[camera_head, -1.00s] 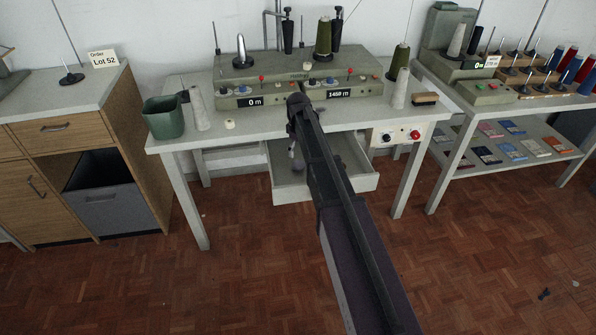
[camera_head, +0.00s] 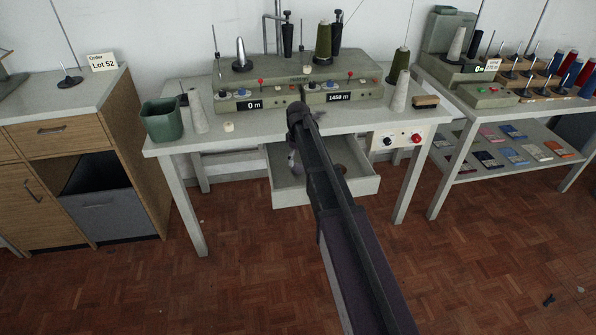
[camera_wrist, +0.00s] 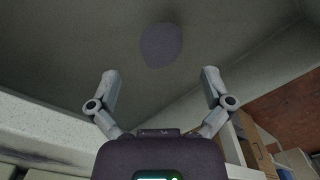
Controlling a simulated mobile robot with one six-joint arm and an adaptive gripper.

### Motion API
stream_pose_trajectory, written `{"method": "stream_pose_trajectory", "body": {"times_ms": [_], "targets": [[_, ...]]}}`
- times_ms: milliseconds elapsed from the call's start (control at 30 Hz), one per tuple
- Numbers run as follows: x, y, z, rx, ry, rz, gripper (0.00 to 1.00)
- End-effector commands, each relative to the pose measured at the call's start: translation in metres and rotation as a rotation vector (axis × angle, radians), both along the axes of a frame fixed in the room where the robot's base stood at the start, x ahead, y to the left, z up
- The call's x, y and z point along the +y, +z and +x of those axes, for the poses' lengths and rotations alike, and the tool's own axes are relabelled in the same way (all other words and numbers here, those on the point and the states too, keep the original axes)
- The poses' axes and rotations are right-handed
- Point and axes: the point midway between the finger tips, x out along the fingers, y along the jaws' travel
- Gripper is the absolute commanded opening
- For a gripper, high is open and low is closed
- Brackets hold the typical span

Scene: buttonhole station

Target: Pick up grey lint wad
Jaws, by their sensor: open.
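The grey lint wad (camera_wrist: 161,45) is a dark, rounded lump on the grey drawer floor in the wrist view, just beyond my fingertips and centred between them. My gripper (camera_wrist: 160,76) is open and empty, with its fingers spread on either side below the wad. In the head view my gripper (camera_head: 293,162) hangs over the left part of the open drawer (camera_head: 330,190), mostly hidden by my arm. I cannot make out the wad in the head view.
The drawer sits under the winding table (camera_head: 240,133), whose front edge is close behind my gripper. A green bin (camera_head: 162,122), white cones (camera_head: 198,112) and a brush (camera_head: 425,101) stand on top. A small brown thing (camera_head: 341,168) lies in the drawer.

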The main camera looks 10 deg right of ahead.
Motion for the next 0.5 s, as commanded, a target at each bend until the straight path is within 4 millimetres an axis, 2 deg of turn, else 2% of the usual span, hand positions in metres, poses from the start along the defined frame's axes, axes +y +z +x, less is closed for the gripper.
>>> {"method": "stream_pose_trajectory", "body": {"times_ms": [500], "targets": [[0.0,-0.04,0.0,0.0,0.0,0.0,1.0]]}}
